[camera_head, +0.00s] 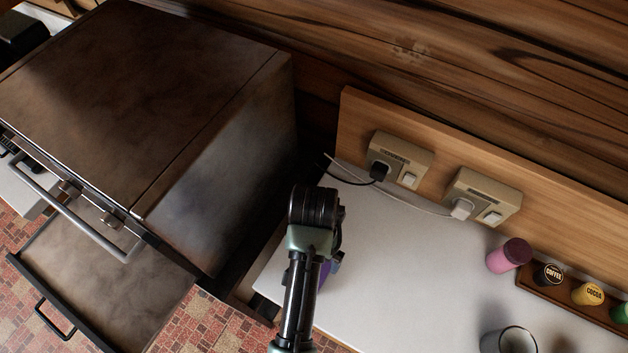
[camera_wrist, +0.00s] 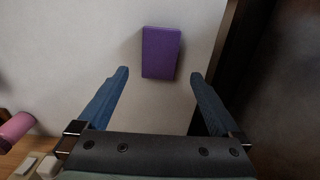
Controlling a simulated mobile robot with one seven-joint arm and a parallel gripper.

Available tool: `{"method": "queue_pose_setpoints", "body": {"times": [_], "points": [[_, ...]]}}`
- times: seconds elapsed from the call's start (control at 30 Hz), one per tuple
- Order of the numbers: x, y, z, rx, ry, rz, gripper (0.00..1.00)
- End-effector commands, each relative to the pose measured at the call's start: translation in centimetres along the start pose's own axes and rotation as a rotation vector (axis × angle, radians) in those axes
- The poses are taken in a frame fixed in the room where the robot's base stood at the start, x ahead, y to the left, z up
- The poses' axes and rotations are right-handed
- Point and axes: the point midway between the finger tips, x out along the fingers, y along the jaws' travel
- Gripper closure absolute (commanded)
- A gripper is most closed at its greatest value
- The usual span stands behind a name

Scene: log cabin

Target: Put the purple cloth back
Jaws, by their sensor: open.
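The purple cloth (camera_wrist: 161,52) lies on the white counter near its edge, as a small folded rectangular block in the wrist view. In the head view only a sliver of purple (camera_head: 325,272) shows, mostly hidden behind my arm. My gripper (camera_wrist: 160,76) is open, with its two blue fingers spread to either side of the near end of the cloth in the wrist picture. I cannot tell how high the fingers are above it. Nothing is held. In the head view the fingers are hidden by my arm.
A large dark metal oven (camera_head: 150,110) stands left of the counter, with an open drawer (camera_head: 110,285) below. Sockets with cables (camera_head: 400,160) are on the back board. The middle counter (camera_head: 410,255) is clear.

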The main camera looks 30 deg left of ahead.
Motion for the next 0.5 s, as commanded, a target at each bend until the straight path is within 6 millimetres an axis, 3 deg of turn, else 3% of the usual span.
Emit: {"method": "queue_pose_setpoints", "body": {"times": [0.2, 0.5], "points": [[-2.8, 0.0, -0.1, 0.000, 0.002, -0.001, 0.00], [-3.5, 0.0, 0.0, 0.000, 0.000, 0.001, 0.00]]}}
